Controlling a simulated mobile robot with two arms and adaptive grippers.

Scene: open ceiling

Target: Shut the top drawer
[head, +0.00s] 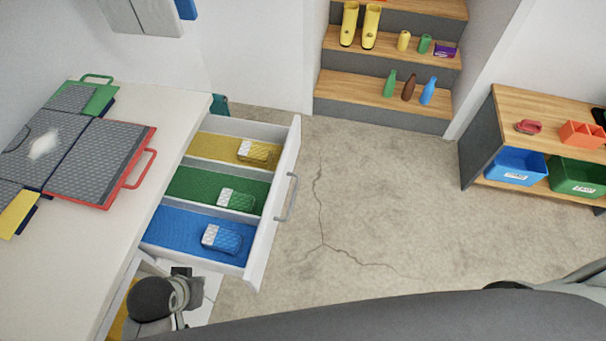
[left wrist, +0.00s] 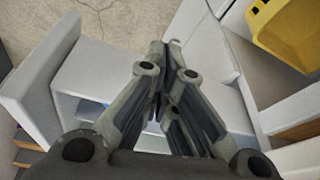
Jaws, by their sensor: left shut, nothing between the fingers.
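The top drawer (head: 258,262) is pulled out from the white cabinet in the head view. Its grey bar handle (head: 291,198) is on the front panel, facing right. Inside are a yellow, a green and a blue compartment, each holding a small block-like item with a white part. My left arm comes in at the lower left, and my left gripper (head: 182,276) is by the drawer's near side. The left wrist view shows its fingers (left wrist: 159,52) closed together and empty, above white panels. I cannot tell whether it touches the drawer. My right gripper is not in view.
The white countertop (head: 85,265) holds grey panels with red and green handles (head: 143,168). Concrete floor (head: 370,210) is clear right of the drawer. Wooden steps (head: 385,90) stand behind, and a shelf with bins (head: 515,165) stands at right. A yellow bin (left wrist: 290,35) shows in the wrist view.

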